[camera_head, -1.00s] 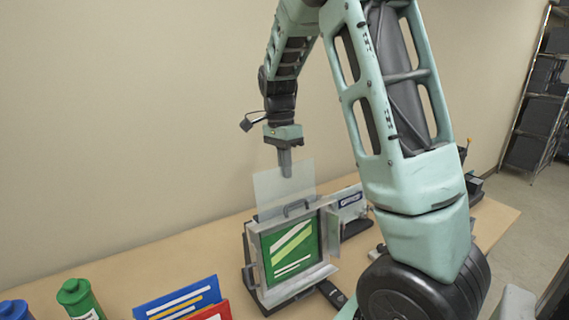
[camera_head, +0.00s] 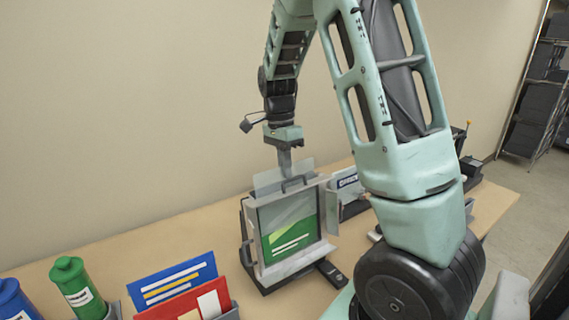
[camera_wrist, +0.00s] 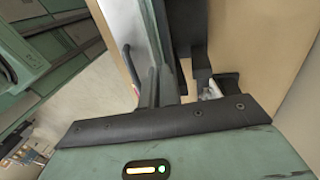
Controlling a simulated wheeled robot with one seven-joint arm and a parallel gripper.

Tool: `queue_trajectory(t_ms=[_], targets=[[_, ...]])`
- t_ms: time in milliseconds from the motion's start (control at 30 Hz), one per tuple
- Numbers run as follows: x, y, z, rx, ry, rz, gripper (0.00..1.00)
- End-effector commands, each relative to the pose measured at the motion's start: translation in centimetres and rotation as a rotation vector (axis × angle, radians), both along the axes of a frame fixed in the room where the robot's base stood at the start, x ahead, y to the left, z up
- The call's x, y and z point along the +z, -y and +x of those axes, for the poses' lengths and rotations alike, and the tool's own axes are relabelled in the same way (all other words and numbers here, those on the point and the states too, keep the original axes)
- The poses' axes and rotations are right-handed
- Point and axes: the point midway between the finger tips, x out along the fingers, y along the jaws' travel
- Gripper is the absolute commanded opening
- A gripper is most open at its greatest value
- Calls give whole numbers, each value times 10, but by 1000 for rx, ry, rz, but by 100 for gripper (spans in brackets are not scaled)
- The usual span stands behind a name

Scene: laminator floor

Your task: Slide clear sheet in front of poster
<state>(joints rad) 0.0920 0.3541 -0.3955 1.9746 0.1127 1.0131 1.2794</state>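The green poster (camera_head: 292,242) with white and pale green stripes stands upright in a grey display frame (camera_head: 255,240) on the table. The clear sheet (camera_head: 268,181) stands upright, its top edge sticking out above the frame. Its lower part is inside the frame, and a greyish haze lies over the upper part of the poster, so it seems to be in front of it there. The lower part of the poster looks bright and uncovered. My gripper (camera_head: 285,168) points down above the frame, shut on the sheet's top edge. The wrist view is dark around the fingers and shows the sheet poorly.
A blue card (camera_head: 170,283) and a red card (camera_head: 160,312) stand in a holder at front left, beside a green bottle (camera_head: 75,283) and a blue bottle (camera_head: 14,300). A small sign (camera_head: 346,181) stands right of the frame. The wall (camera_head: 120,100) is behind.

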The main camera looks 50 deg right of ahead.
Motion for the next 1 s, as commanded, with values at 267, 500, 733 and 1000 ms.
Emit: queue_trajectory(t_ms=[267,500,733,1000], targets=[[-3,0,0,0,1,0,0],[-3,0,0,0,1,0,28],[-2,0,0,0,1,0,28],[30,2,6,1,6,-2,28]])
